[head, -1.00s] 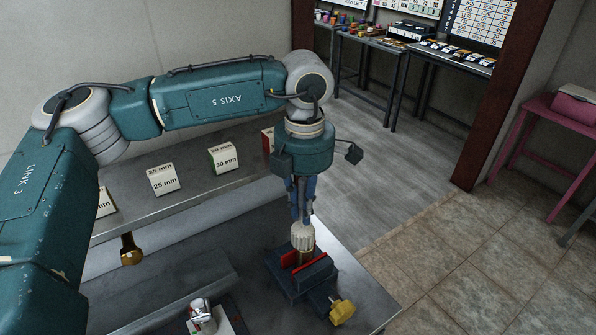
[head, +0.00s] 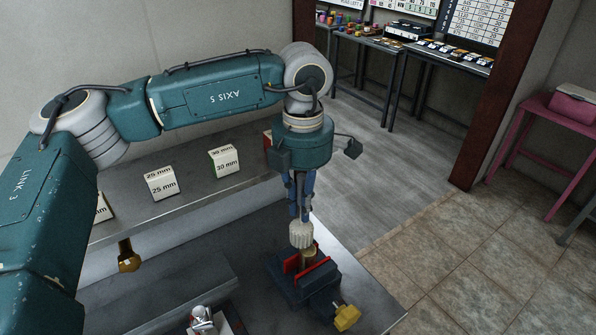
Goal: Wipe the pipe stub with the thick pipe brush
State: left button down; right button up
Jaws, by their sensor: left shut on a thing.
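My left gripper (head: 302,208) points straight down and is shut on the thick pipe brush (head: 301,235), which shows as a pale, ribbed, round piece below the fingers. The pipe stub (head: 308,257) is a short brass-coloured piece, upright between the red jaws of a dark vise (head: 318,281). The brush is right over the top of the stub, slightly left of it in the head view. I cannot tell whether they touch or whether part of the brush is inside. My right gripper is not in view.
The vise has a yellow knob (head: 347,317) at its front right. A silvery item (head: 202,320) stands at the bottom edge. Size blocks, including a 25 mm block (head: 161,184), line the steel shelf behind. A brass-coloured piece (head: 128,256) is below the shelf. Open floor lies right.

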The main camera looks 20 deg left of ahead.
pick_arm(q)
jog(key=r, duration=0.2)
jog(key=shift+s+d+r+p, duration=0.2)
jog(key=shift+d+r+p, duration=0.15)
jog(key=shift+r, duration=0.05)
notch_tip(320, 180, up, 3)
jog(key=shift+r+p, duration=0.1)
jog(key=shift+p, duration=0.7)
jog(key=shift+r, duration=0.3)
jog(key=shift+r+p, duration=0.3)
jog(key=shift+p, duration=0.05)
jog(key=shift+r, duration=0.15)
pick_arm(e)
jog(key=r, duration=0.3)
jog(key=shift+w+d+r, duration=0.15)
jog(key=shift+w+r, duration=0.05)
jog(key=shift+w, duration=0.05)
